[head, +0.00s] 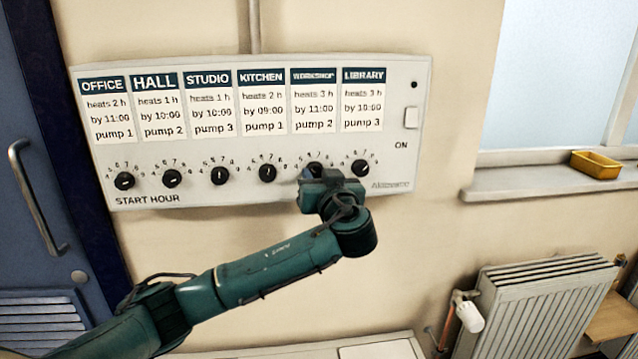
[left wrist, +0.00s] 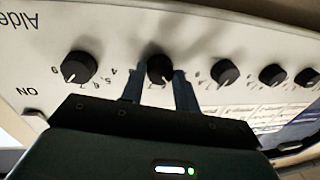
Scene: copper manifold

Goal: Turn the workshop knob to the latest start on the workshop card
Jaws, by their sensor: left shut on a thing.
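The workshop knob (head: 316,168) is a black dial, fifth from the left in the START HOUR row. My left gripper (head: 318,176) is at it and covers its lower part in the head view. In the left wrist view the black knob (left wrist: 159,68) sits between the two fingers of my left gripper (left wrist: 159,82), which is shut on it. The knob's pointer reading is hard to make out. The workshop card (head: 313,105) hangs above the knob and reads heats 3 h, by 11:00, pump 2. My right gripper is not in view.
The library knob (head: 360,168) and kitchen knob (head: 268,173) flank it closely. The white panel (head: 240,198) also bears other cards and knobs and a switch (head: 411,117) marked ON. A radiator (head: 540,310) and a sill with a yellow tray (head: 596,164) stand at right.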

